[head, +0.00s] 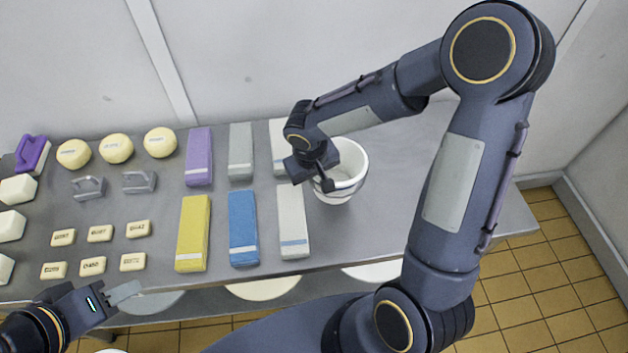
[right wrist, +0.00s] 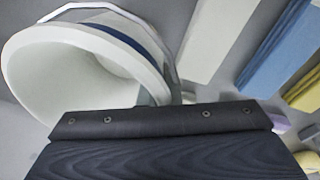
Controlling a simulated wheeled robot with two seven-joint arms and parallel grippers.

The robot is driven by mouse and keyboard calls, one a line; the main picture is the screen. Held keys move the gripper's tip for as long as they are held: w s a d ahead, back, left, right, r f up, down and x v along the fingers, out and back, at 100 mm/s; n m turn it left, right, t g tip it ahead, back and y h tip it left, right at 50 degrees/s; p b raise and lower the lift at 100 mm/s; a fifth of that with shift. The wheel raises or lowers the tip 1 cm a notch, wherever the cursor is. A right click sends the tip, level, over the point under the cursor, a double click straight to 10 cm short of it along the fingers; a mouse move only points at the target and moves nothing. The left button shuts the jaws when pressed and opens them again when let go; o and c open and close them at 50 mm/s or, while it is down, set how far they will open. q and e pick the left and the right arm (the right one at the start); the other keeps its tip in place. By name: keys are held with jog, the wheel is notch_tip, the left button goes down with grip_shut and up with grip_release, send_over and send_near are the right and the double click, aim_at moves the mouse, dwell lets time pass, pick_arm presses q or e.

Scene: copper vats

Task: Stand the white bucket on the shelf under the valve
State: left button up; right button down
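The white bucket (head: 345,184) is at the right part of the grey steel table, its opening facing up. In the right wrist view the bucket (right wrist: 75,68) is close, with a blue band and a thin wire handle. My right gripper (head: 318,180) is at the bucket's left rim; its fingertips are hidden, so I cannot tell whether it grips the rim. I also cannot tell whether the bucket's base touches the table. My left gripper (head: 124,292) is by the table's front edge at the lower left, away from the bucket; its finger gap is unclear. No valve is in view.
The table (head: 410,160) holds purple, grey, white, yellow (head: 193,233) and blue (head: 243,228) blocks, round cheeses (head: 116,148) and small cream bars. Round pale things (head: 263,288) show below its front edge. The table is bare right of the bucket; a wall stands behind.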

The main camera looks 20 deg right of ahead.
aim_at(335, 174)
jog(key=shift+w+d+f, duration=0.2)
jog(key=shift+w+f, duration=0.2)
jog(key=shift+f, duration=0.15)
jog(key=shift+w+d+f, duration=0.2)
jog(key=shift+w+f, duration=0.2)
jog(key=shift+f, duration=0.1)
notch_tip(335, 174, down, 3)
jog(key=shift+w+f, duration=0.1)
jog(key=shift+f, duration=0.05)
jog(key=shift+f, duration=0.2)
jog(key=c, duration=1.6)
grip_release()
jog(key=shift+r, duration=0.1)
jog(key=shift+c, duration=0.2)
